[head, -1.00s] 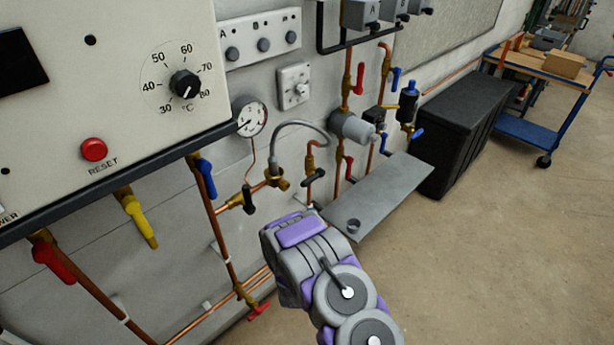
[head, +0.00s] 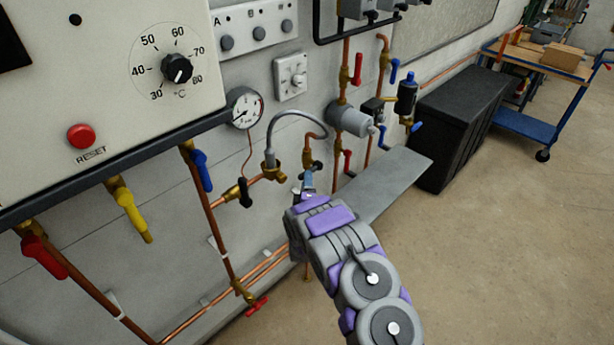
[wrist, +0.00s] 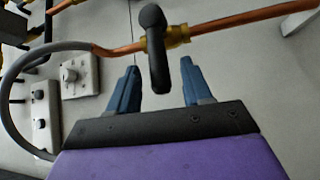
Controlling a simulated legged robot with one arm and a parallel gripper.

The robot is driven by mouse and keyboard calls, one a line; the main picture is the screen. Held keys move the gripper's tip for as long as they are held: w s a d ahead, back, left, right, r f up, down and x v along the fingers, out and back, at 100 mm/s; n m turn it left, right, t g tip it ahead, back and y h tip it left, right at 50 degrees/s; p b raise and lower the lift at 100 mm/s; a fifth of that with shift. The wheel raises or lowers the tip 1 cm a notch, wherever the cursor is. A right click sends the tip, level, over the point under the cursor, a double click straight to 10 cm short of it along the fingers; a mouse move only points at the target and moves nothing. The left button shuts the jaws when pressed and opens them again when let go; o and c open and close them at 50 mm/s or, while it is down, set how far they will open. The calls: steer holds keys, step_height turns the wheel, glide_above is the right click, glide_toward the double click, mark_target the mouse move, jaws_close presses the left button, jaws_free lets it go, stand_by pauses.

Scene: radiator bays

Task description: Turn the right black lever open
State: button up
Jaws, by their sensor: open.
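The right black lever (head: 317,165) sits on a brass valve below the end of the grey hose; my gripper partly hides it in the head view. My gripper (head: 307,183) is open just below it. In the wrist view, a black lever (wrist: 157,55) on a brass fitting lines up with the gap between the two blue fingers of my gripper (wrist: 160,75). I cannot tell whether a finger touches it. The left black lever (head: 245,192) points down on its own brass valve, to the left of my gripper.
A grey hose (head: 295,115) arches beside the gauge (head: 244,108). Blue (head: 201,170), yellow (head: 132,215) and red levers (head: 45,258) hang at the left.

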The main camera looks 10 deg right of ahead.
steer(key=shift+b+x, duration=0.3)
steer(key=shift+x, duration=1.85)
jaws_close()
